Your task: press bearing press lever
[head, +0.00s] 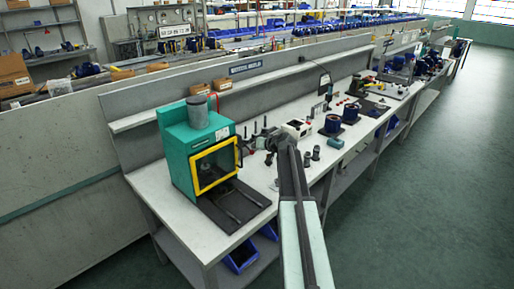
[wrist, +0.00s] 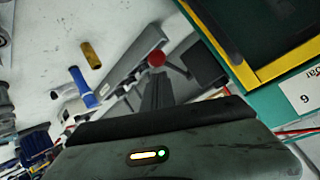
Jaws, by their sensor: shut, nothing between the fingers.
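The bearing press lever shows in the wrist view as a red ball knob (wrist: 156,58) on a short dark arm, beside a long grey bar. My gripper (wrist: 157,78) is shut and empty, with its fingertips just below the knob in the picture. I cannot tell whether they touch it. In the head view my arm reaches over the bench to the right of the green cabinet (head: 177,147) with a yellow-framed window. The wrist and gripper there are small and hard to make out, and the lever cannot be told apart.
The cabinet's yellow frame (wrist: 262,75) fills the upper right of the wrist view, close to my gripper. A blue-and-white part (wrist: 83,88) and a brass cylinder (wrist: 91,55) lie to the left.

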